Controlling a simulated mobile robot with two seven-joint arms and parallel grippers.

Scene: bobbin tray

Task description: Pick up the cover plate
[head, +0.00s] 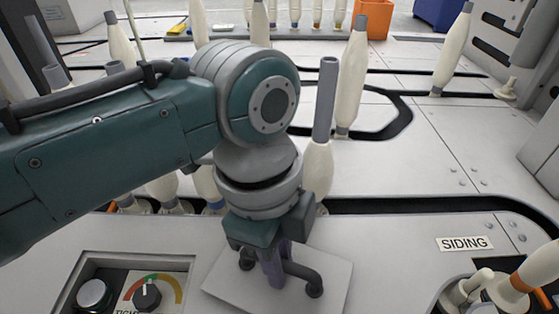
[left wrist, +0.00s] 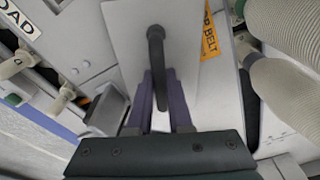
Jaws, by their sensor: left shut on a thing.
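The cover plate is a flat light-grey rectangle (head: 335,275) with a black bar handle (head: 304,275), low in the middle of the head view. My left gripper (head: 272,275) points down at it and is shut on the handle, between the handle's two ends. In the left wrist view the plate (left wrist: 187,45) lies ahead of the purple fingers (left wrist: 163,105), with the handle (left wrist: 156,55) running between them. The gripper and arm hide part of the plate. I cannot tell whether the plate is resting or slightly raised. My right gripper is not in view.
A dial panel (head: 147,293) is left of the plate. A "SIDING" label (head: 465,243) and bobbins in a holder (head: 520,275) are at right. A bobbin (head: 318,165) stands close behind my gripper. A dark curved track (head: 400,205) crosses the deck.

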